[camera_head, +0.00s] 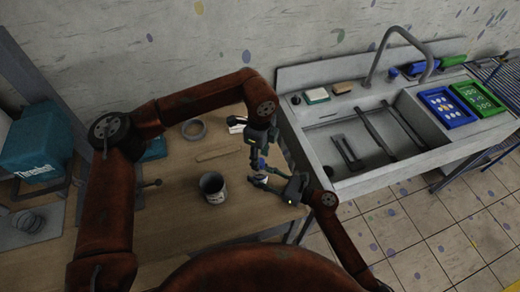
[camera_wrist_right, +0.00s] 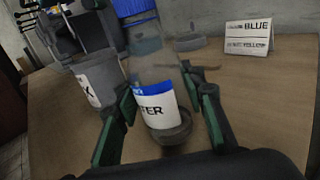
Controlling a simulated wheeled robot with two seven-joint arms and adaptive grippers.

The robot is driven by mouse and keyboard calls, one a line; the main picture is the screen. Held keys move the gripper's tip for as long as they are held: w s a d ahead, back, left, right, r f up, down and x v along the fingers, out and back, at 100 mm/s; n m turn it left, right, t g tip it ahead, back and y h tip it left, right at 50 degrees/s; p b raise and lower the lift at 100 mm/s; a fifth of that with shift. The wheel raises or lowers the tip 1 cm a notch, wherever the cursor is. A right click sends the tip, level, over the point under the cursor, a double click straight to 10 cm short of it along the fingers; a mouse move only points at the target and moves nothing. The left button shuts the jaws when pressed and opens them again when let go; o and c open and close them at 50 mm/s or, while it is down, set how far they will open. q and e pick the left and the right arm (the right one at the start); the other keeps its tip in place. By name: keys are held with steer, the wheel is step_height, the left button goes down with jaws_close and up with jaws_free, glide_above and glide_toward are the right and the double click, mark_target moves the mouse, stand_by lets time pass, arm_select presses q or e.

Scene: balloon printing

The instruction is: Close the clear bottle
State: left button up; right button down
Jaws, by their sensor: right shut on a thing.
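The clear bottle (camera_wrist_right: 152,70) stands roughly upright between the fingers of my right gripper (camera_wrist_right: 165,98). It has a blue-and-white label ending in "FER". A blue cap (camera_wrist_right: 134,8) is at its top, cut by the upper edge of the right wrist view; I cannot tell how tightly it sits. In the head view my right gripper (camera_head: 264,181) is shut on the bottle at the table's right edge. The blue cap also shows there (camera_head: 261,163), small, under my left gripper (camera_head: 256,152). The left fingertips are too small and dark to tell whether they grip the cap.
A grey cup (camera_head: 213,188) stands on the wooden table left of the grippers. The sink (camera_head: 350,145) is close on the right. The table's middle is mostly clear.

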arm_select(q)
steer(key=shift+f, duration=0.65)
steer(key=shift+c, duration=0.4)
